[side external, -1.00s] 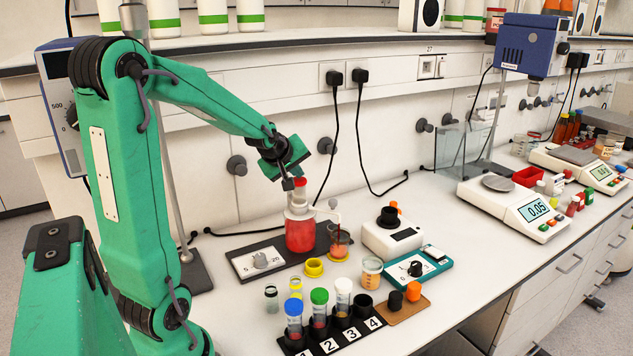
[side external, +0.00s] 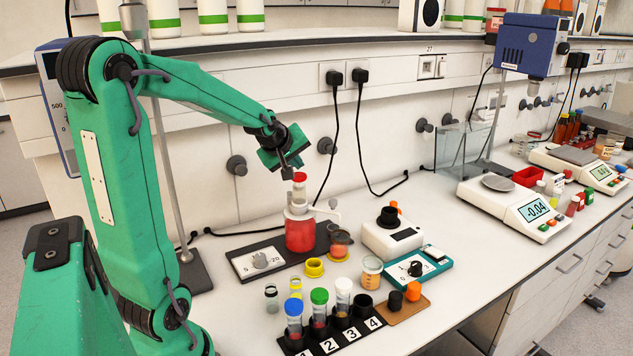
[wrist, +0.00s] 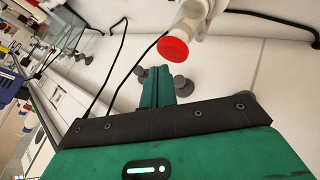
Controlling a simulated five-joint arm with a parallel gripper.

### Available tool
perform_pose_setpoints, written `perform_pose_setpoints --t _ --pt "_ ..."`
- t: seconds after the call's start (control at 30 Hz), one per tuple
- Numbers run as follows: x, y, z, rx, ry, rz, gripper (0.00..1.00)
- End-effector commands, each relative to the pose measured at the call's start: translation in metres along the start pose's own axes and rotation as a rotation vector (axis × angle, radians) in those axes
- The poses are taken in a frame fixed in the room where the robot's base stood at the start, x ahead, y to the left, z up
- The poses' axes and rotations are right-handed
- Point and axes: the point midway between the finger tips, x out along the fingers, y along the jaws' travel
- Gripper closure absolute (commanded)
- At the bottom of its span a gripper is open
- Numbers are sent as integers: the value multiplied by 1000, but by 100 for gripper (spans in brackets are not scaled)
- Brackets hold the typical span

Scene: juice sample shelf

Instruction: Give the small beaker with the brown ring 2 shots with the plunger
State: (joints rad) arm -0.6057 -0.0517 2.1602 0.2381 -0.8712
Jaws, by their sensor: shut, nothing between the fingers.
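The dispenser bottle (side external: 301,236) holds red liquid and stands on a dark base plate. Its plunger has a red cap (side external: 300,177), raised on a pale stem; the cap also shows in the wrist view (wrist: 173,50). A small beaker (side external: 340,243) with some reddish liquid stands beneath the spout (side external: 332,212); its ring looks brownish but is too small to read surely. My gripper (side external: 288,174) is shut and empty, just above and left of the cap. In the wrist view its closed fingers (wrist: 156,84) appear apart from the cap.
A numbered rack (side external: 330,337) with capped tubes is nearer. A white device (side external: 390,235) stands to the right.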

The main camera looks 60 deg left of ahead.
Motion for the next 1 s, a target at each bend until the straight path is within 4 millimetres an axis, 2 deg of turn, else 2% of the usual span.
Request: perform_pose_setpoints --t 0.27,1.0 --pt "-4 4 -3 0 2 2 100" --pt "-35 28 -23 0 1 1 100"
